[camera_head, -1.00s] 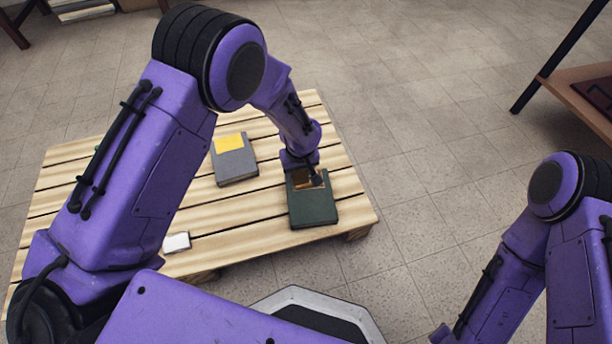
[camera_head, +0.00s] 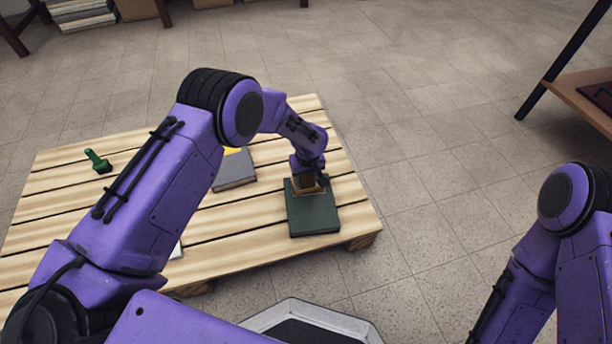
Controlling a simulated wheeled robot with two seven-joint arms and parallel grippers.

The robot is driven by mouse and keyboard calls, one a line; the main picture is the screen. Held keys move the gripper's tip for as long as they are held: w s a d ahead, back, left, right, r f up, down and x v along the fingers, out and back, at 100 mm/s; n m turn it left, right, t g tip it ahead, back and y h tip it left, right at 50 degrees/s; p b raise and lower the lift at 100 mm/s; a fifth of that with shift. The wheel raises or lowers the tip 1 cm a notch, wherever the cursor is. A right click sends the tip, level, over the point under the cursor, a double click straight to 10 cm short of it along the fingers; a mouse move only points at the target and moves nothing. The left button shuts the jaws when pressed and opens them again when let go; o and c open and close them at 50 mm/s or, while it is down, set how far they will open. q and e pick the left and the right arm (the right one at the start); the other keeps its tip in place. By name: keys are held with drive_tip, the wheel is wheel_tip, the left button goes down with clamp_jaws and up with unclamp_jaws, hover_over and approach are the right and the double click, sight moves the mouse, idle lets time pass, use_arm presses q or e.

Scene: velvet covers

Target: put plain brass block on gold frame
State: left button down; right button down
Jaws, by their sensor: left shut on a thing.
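My left gripper (camera_head: 309,179) is shut on a small brownish brass block (camera_head: 306,183) at the upper part of a dark green cover (camera_head: 315,218). A thin gold frame (camera_head: 294,191) shows on that cover around the block, partly hidden by the gripper. The block is over or within the frame; I cannot tell whether it touches the cover. My right arm shows at the right edge, but its gripper is out of view.
The slatted wooden pallet (camera_head: 240,222) carries a grey cover (camera_head: 236,172) with a yellow patch, partly behind my left arm. A green-handled tool (camera_head: 97,161) lies at the far left. A white item (camera_head: 177,250) is mostly hidden. A shelf (camera_head: 580,98) stands at right.

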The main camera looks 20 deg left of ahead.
sight(307, 176)
use_arm(q)
drive_tip(key=shift+c, duration=1.6)
unclamp_jaws()
wheel_tip(307, 176, up, 4)
drive_tip(key=shift+s+d+r+p, duration=0.15)
drive_tip(key=shift+p, duration=1)
wheel_tip(307, 176, up, 8)
drive_tip(key=s+p, duration=0.1)
drive_tip(key=p, duration=0.2)
drive_tip(key=shift+d, duration=0.35)
use_arm(e)
drive_tip(key=shift+m+t+h, duration=0.6)
drive_tip(key=shift+m+t, duration=0.1)
drive_tip(key=shift+t, duration=0.1)
drive_tip(key=r, duration=0.1)
drive_tip(key=w+r, duration=0.1)
drive_tip(key=r, duration=0.3)
drive_tip(key=shift+w+d+r, duration=0.25)
drive_tip(key=shift+w+d, duration=0.1)
drive_tip(key=shift+w, duration=0.05)
use_arm(q)
drive_tip(key=shift+s, duration=0.1)
